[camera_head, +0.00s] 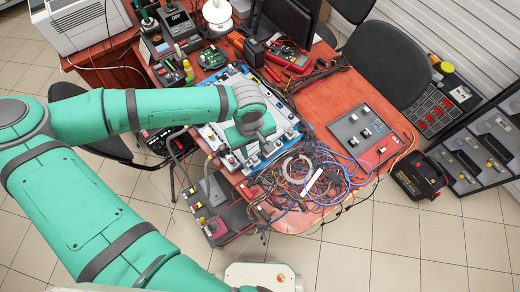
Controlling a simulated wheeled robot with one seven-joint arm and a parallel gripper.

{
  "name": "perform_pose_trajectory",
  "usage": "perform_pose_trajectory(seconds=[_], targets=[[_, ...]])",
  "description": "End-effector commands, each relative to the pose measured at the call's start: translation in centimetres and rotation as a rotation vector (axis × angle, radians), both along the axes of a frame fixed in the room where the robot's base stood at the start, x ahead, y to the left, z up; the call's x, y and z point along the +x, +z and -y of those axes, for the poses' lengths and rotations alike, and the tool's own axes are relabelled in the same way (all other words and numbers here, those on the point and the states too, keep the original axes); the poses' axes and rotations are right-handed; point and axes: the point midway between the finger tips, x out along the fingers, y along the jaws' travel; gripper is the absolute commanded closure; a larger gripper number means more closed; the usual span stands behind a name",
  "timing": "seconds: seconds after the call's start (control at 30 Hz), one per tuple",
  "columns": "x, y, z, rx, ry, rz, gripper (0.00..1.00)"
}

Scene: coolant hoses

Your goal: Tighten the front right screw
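My gripper (248,138) is over a white and blue board (221,134) on the red table. My arm comes in from the left and its wrist covers part of the board. The fingers are hidden or too small to make out, so I cannot tell whether they are open or hold anything. Small pale and dark fittings (283,113) line the board's right side. I cannot pick out the front right screw; it may be hidden or too small. I cannot tell whether the gripper touches the board.
A tangle of cables (310,180) lies to the board's right on the red table (345,95). A grey panel with switches (362,130) lies farther right. Bench instruments, a monitor (290,20) and tools crowd the back. A grey-red device (225,212) is at the near edge.

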Motion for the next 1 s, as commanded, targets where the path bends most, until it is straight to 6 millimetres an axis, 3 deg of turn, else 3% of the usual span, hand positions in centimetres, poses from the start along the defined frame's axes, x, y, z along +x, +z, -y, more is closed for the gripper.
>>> perform_pose_trajectory(seconds=[1.0], targets=[[-0.1,6.4,0.9,-0.010,-0.013,0.002,0.66]])
